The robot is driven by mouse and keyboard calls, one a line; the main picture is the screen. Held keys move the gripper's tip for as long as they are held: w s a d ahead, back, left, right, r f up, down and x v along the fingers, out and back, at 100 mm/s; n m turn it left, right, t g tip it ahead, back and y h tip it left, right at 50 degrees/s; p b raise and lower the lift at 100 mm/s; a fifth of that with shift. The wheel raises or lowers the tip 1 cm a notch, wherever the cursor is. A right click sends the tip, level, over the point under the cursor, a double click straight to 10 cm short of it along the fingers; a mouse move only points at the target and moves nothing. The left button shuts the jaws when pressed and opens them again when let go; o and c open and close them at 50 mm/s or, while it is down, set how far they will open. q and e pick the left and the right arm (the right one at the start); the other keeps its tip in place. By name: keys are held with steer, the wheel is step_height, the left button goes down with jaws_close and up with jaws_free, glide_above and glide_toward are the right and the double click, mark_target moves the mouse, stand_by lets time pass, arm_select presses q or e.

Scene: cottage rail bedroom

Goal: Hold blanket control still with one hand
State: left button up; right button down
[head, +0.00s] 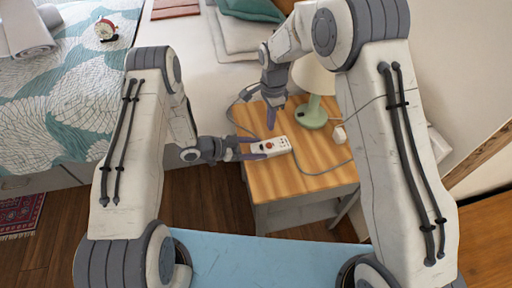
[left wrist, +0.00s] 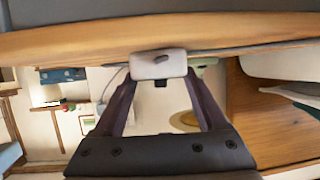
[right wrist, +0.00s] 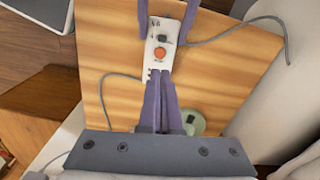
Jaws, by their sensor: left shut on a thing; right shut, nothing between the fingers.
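The blanket control (head: 278,146) is a white handset with an orange-red round button and a dark switch, lying near the left edge of the wooden nightstand. A grey cord runs from it. My left gripper (head: 258,149) is shut on its sides; the left wrist view shows the control's end (left wrist: 158,66) between the fingers. My right gripper (head: 270,127) points down just behind the control, fingers together and empty. In the right wrist view its closed tips (right wrist: 159,73) are close to the control (right wrist: 156,58), near the orange button (right wrist: 159,54); I cannot tell whether they touch.
A green lamp (head: 312,115) stands behind the control on the nightstand (head: 325,178). A small white object (head: 340,134) with a cord sits to the right. The bed with a leaf-pattern cover (head: 60,95) and a red clock (head: 106,30) is at left.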

stand_by(0.6)
steer(key=shift+s+d+r+m+t+y, duration=0.2)
steer(key=shift+m+t+y, duration=0.55)
steer(key=shift+m+t, duration=0.65)
steer(key=shift+s+d+r+m+t+y, duration=0.1)
steer(key=shift+r+m+t+y, duration=0.25)
steer(key=shift+m+t+y, duration=0.75)
steer(key=shift+s+d+r+m+t+y, duration=0.2)
steer(key=shift+m+t+y, duration=0.25)
steer(key=shift+m+t, duration=1.15)
steer(key=shift+w+a, duration=0.1)
glide_above(271, 149)
steer(key=shift+w+f, duration=0.2)
steer(key=shift+f, duration=4.15)
steer(key=shift+f, duration=0.15)
steer(key=shift+s+f, duration=0.1)
steer(key=shift+f, duration=0.2)
